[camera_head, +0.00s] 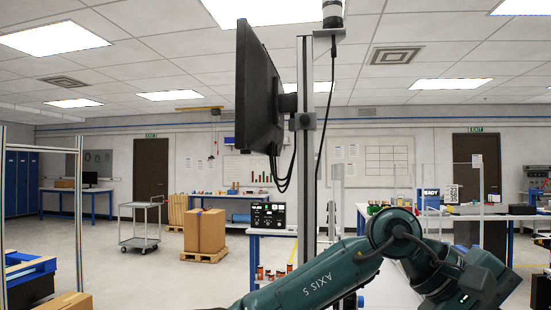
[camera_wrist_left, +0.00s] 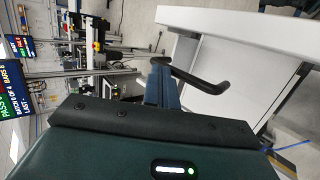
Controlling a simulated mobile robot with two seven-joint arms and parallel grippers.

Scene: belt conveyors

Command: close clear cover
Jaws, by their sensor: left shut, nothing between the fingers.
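In the left wrist view my left gripper (camera_wrist_left: 163,84) shows as narrow blue-grey fingers, shut and empty, beyond the dark teal housing. A black bent handle (camera_wrist_left: 209,86) lies right by the fingertips; I cannot tell whether they touch it. A pale, flat panel (camera_wrist_left: 218,108) with a white edge is beyond the handle; whether it is the clear cover is not certain. In the head view, a see-through framed panel (camera_head: 464,186) stands upright at the right, behind a teal arm of mine. No fingertips show in the head view. My right gripper is not seen.
A dark monitor (camera_head: 256,88) on a metal post (camera_head: 306,150) stands close in front. A bench with a black instrument (camera_head: 268,216) is behind it. Cardboard boxes (camera_head: 205,231) on a pallet and a cart (camera_head: 140,224) stand farther left. Open floor lies between.

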